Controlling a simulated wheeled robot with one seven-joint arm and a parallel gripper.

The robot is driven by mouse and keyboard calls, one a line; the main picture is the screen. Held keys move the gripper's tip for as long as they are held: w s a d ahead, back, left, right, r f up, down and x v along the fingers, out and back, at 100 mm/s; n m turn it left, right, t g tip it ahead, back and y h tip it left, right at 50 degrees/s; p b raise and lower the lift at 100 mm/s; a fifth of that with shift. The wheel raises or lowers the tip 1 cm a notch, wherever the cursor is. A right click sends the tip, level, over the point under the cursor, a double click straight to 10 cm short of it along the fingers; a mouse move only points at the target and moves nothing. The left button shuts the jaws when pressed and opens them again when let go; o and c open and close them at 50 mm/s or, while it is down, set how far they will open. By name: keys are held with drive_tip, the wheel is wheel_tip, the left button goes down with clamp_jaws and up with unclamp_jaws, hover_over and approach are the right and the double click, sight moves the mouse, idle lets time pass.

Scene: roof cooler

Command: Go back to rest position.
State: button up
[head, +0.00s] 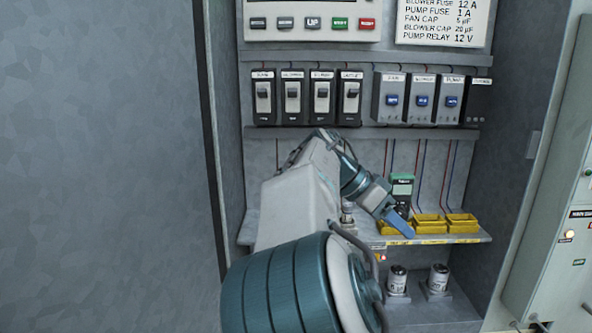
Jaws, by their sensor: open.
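My arm reaches from the bottom of the head view up into an open grey electrical cabinet (350,145). My gripper (401,222) points down and right at the front of a lower shelf (345,238), over the leftmost yellow bin. It is open; only one blue finger shows clearly, and nothing is seen held in it. The gripper partly hides the left yellow bin (386,228). A dark device with a green top (402,185) stands just behind the gripper. I cannot tell whether the gripper touches the bin or the shelf.
Two more yellow bins (462,223) sit right of the gripper. Two labelled cylinders (398,280) stand below. Black switches (293,98) and grey modules with blue parts (424,98) line the upper rail. A control panel (312,22) is above. Cabinet walls (228,150) bound both sides.

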drive_tip(key=s+d+f+n+y, duration=0.4)
drive_tip(key=s+f+n+y, duration=0.15)
drive_tip(key=f, duration=0.55)
drive_tip(key=s+a+f+n+t+y, duration=0.2)
drive_tip(key=s+a+n, duration=0.2)
drive_tip(key=s, duration=0.4)
drive_tip(key=s+a+f+n+t+y, duration=0.2)
drive_tip(key=s+a+n, duration=0.2)
drive_tip(key=s+n, duration=0.2)
drive_tip(key=s, duration=0.2)
drive_tip(key=shift+s+a+f, duration=0.15)
drive_tip(key=shift+s+a, duration=0.05)
drive_tip(key=shift+s, duration=0.15)
drive_tip(key=shift+c, duration=1.6)
